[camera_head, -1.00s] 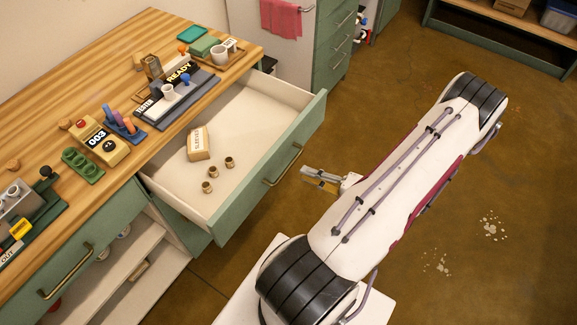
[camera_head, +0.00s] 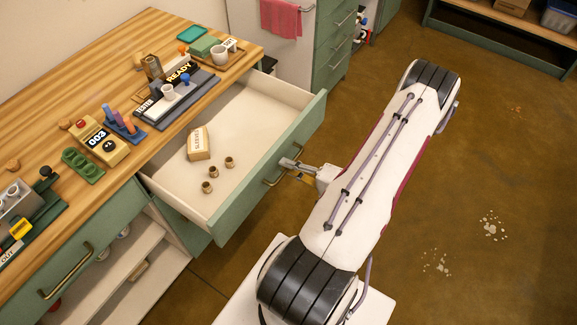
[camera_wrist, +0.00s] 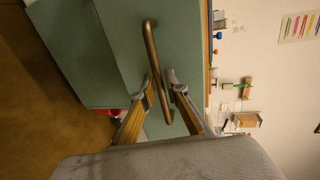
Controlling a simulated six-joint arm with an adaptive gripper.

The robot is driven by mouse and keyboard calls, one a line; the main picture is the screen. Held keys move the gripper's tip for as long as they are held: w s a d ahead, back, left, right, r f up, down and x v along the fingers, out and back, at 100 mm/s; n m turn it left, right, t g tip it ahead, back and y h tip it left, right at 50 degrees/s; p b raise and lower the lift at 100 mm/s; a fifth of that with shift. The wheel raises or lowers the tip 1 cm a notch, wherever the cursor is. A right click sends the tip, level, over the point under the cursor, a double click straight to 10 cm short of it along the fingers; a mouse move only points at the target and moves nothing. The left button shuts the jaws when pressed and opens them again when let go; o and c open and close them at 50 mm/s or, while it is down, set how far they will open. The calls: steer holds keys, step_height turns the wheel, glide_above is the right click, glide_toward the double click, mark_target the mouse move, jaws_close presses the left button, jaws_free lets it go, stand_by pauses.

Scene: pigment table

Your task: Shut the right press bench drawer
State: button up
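The right press bench drawer (camera_head: 262,172) is pulled far out, with a green front and a pale inside. Its brass bar handle (camera_head: 268,183) is on the front; it also shows in the wrist view (camera_wrist: 153,48). My gripper (camera_head: 287,163) is at the upper right part of this handle. In the wrist view my gripper's fingers (camera_wrist: 160,82) are apart, one on each side of the bar, with the bar between the tips. Whether either finger touches the bar is unclear.
Inside the drawer lie a small cardboard box (camera_head: 199,143) and three small brass pieces (camera_head: 213,172). The wooden bench top (camera_head: 110,60) holds several tools and trays. Another green drawer (camera_head: 90,245) is at the left. Open floor (camera_head: 480,180) lies to the right.

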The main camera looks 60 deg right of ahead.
steer(key=shift+w, duration=0.2)
jaws_close()
steer(key=shift+w, duration=0.1)
glide_above(217, 140)
steer(key=s, duration=0.1)
steer(key=shift+w, duration=0.5)
stand_by(0.6)
jaws_free()
